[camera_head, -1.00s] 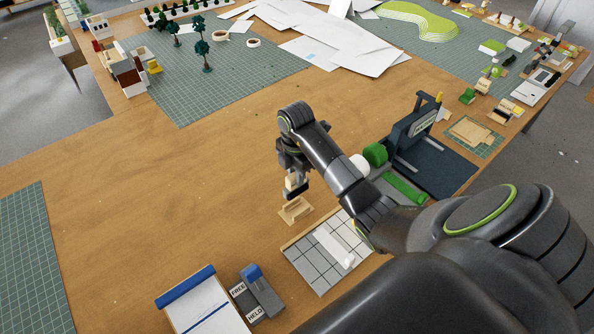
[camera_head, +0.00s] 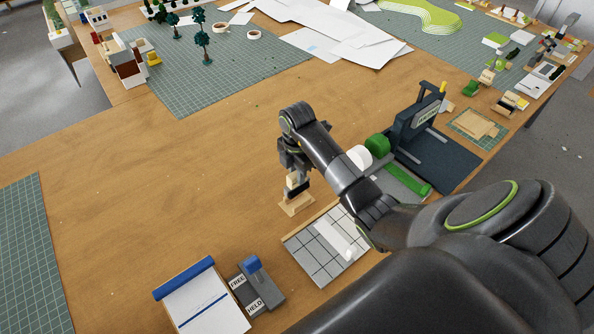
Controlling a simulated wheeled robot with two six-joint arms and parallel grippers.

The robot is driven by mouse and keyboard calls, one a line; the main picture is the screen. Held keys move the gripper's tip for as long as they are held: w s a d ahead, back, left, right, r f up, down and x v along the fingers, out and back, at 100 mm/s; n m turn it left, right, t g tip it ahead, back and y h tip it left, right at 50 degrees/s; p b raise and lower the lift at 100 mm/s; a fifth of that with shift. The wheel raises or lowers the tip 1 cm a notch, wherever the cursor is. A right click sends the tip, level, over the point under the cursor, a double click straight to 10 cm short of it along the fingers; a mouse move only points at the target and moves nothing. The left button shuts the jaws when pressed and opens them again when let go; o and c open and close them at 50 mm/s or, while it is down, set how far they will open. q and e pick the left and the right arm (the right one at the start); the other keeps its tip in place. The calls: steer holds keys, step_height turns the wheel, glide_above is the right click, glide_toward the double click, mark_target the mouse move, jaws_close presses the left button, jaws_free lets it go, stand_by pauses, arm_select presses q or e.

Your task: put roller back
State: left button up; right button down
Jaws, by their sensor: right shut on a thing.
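My right gripper (camera_head: 296,181) comes in from the right and points down. It is shut on a small dark and pale piece (camera_head: 293,187), which looks like the roller; the fingers hide much of it. A small pale wooden stand (camera_head: 297,207) is on the table directly below. The held piece is at the top of the stand; I cannot tell whether it touches. My left gripper is not in view.
A white gridded board (camera_head: 310,262) with a white strip lies nearer, partly behind my right arm. A blue-edged pad (camera_head: 205,305) and a grey FREE/HELD block (camera_head: 262,288) are at the front. A dark machine with a green roll (camera_head: 377,146) stands right.

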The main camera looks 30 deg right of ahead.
steer(key=shift+f+b, duration=1.5)
steer(key=shift+f, duration=0.9)
steer(key=shift+f, duration=0.25)
steer(key=c, duration=1.2)
jaws_free()
steer(key=shift+o, duration=0.2)
steer(key=shift+r, duration=0.1)
step_height(320, 180, up, 5)
steer(key=shift+r+b, duration=0.2)
steer(key=shift+b, duration=0.3)
step_height(320, 180, up, 12)
steer(key=p, duration=1.1)
steer(key=shift+p, duration=0.3)
steer(key=shift+f, duration=0.1)
